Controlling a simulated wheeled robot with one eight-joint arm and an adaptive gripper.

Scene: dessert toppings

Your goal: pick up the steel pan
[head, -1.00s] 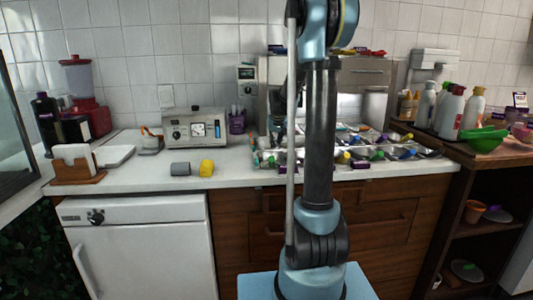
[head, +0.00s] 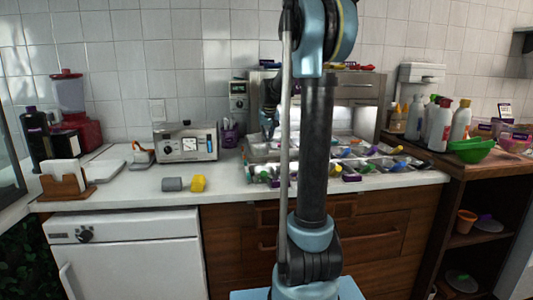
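Shallow steel pans with colourful-handled utensils sit in a row on the counter, partly behind my arm. One steel pan (head: 256,153) shows left of the arm, and another (head: 372,166) shows to the right. I cannot tell which single pan the task means. My gripper (head: 268,128) is a small dark shape pointing down above the left end of the pans. It is partly hidden by my own arm, and its fingers are too small to tell open from shut. No pan is visibly lifted.
A grey cylinder (head: 172,184) and a yellow one (head: 198,183) lie on the white counter (head: 130,190). A steel appliance (head: 185,143) and a purple utensil cup (head: 229,136) stand behind. Bottles (head: 440,124) and a green bowl (head: 470,150) are at the right.

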